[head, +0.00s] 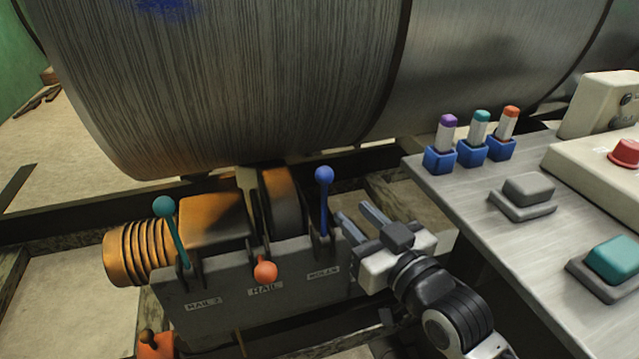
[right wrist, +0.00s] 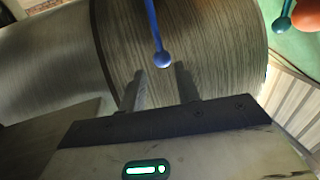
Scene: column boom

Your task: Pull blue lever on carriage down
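The blue lever (head: 324,200) stands upright on the grey carriage panel (head: 220,300), its round knob at the top. In the right wrist view the blue lever (right wrist: 157,40) hangs in from the top edge, with its knob just beyond the fingertips and roughly between them. My right gripper (head: 358,215) is open and empty, just right of the lever and below its knob. It also shows in the right wrist view (right wrist: 160,82), with a gap between its two fingers. My left gripper is not in view.
A teal lever (head: 170,230) stands upright at the left of the panel, and an orange-red knob (head: 265,271) sits lower between the two. A large metal cylinder (head: 240,80) fills the back. A metal console (head: 470,195) with buttons and markers stands at right.

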